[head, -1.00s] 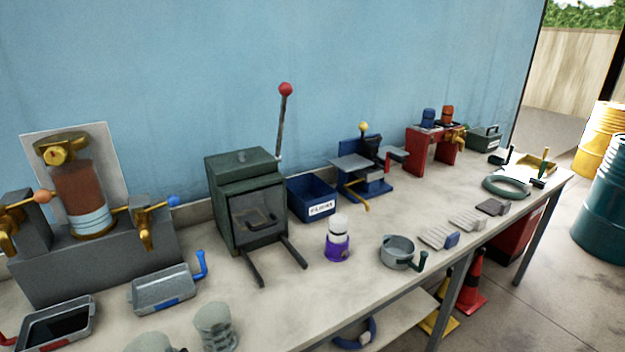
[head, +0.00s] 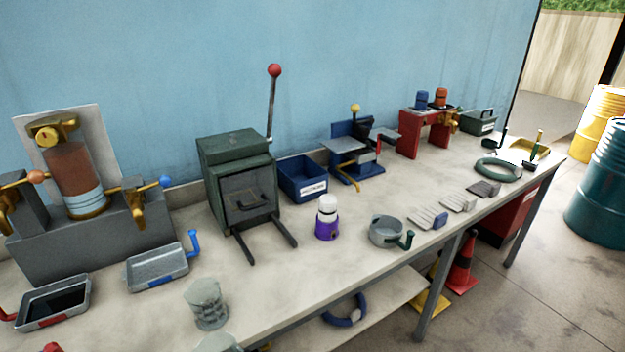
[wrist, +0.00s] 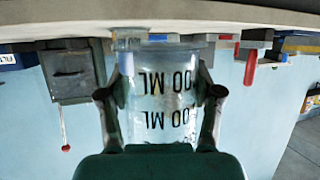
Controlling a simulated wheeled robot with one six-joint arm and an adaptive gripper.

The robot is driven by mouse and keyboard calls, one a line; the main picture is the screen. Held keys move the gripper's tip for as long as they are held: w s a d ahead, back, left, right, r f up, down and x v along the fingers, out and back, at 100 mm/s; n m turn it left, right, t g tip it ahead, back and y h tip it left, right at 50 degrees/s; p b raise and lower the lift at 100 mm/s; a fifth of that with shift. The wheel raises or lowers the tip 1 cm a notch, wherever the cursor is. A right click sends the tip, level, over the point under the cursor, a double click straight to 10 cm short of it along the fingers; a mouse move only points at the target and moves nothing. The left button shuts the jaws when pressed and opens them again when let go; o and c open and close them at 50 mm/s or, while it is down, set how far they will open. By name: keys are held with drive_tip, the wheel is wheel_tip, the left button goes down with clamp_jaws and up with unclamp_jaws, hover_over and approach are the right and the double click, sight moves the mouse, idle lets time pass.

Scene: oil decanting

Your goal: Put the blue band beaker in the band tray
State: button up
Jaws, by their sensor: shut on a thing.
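My gripper (wrist: 162,82) is shut on a clear beaker (wrist: 160,112) with black ML markings, seen upside down in the wrist view. Its fingers lie along both sides of the glass. No blue band on it shows clearly. A beaker top (head: 218,343), probably the held one, shows at the bottom edge of the head view; my gripper cannot be made out there. Another clear beaker (head: 207,304) stands on the bench just behind it. A grey tray with a blue handle and blue mark (head: 157,268) lies further left. A red-handled tray (head: 53,303) lies beyond it; which is the band tray is unclear.
A grey stand with a brown cylinder and brass taps (head: 85,235) is behind the trays. A green press (head: 238,185) with a red-knobbed lever, a blue bin (head: 303,179) and a purple bottle (head: 327,218) stand to the right. Bare bench (head: 290,275) lies between beaker and pot (head: 385,231).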

drive_tip(key=w+d+f+m+t+h, duration=0.2)
drive_tip(key=d+f+m+h, duration=0.2)
drive_tip(key=d+f, duration=1)
drive_tip(key=w+d+f+m+t+h, duration=0.2)
drive_tip(key=d+f+m+h, duration=0.3)
drive_tip(key=d+f, duration=0.9)
drive_tip(key=w+d, duration=0.1)
drive_tip(key=d, duration=0.6)
drive_tip(key=shift+w+d+h, duration=0.15)
drive_tip(key=shift+w+h, duration=0.05)
drive_tip(key=shift+h, duration=0.2)
